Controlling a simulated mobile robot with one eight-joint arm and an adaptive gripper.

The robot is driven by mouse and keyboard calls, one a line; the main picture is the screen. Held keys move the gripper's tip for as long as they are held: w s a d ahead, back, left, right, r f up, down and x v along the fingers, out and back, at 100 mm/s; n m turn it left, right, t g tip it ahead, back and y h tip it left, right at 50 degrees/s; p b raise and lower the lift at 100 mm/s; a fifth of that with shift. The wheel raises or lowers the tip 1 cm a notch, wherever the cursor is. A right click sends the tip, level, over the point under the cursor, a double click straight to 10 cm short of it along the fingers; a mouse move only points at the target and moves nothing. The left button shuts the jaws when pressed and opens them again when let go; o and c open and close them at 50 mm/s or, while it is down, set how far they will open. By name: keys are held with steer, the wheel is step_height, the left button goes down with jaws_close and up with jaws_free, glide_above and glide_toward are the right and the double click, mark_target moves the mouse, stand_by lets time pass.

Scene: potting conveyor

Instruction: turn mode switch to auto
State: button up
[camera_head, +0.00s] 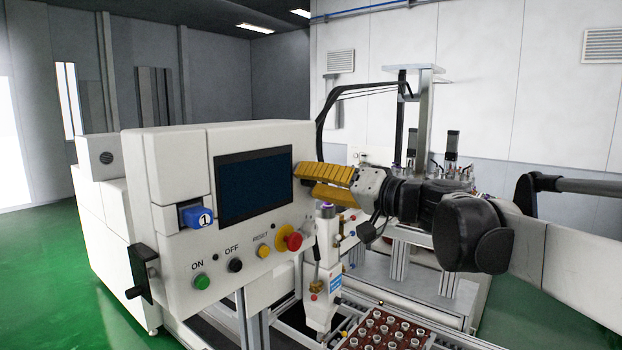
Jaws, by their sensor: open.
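The white control cabinet (286,146) stands left of centre with a dark screen (253,187) on its front. A blue piece marked 1 (196,216) sticks out left of the screen. A black handle (140,272) is on the cabinet's left side. Below the screen are a green ON button (201,282), a black OFF button (235,265), a yellow RESET button (263,250) and a red mushroom button (293,241). No auto label is readable, and I cannot tell which control is the mode switch. My gripper (305,181), with yellow fingers, is open and empty by the screen's right edge.
A tray of small white-topped parts (390,335) lies at the bottom right, below my arm. A white dispensing unit (326,270) stands right of the cabinet. A metal frame and black cables rise behind my gripper. Green floor is clear at the left.

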jaws_close()
steer(key=shift+m, duration=0.4)
steer(key=m+b, duration=0.1)
steer(key=m, duration=0.2)
steer(key=shift+f+m, duration=0.1)
steer(key=shift+m, duration=0.3)
steer(key=m+b, duration=0.1)
steer(key=m, duration=0.3)
steer(key=shift+m, duration=0.3)
steer(key=m, duration=0.4)
steer(key=m+b, duration=0.1)
steer(key=m, duration=0.3)
steer(key=shift+m, duration=0.3)
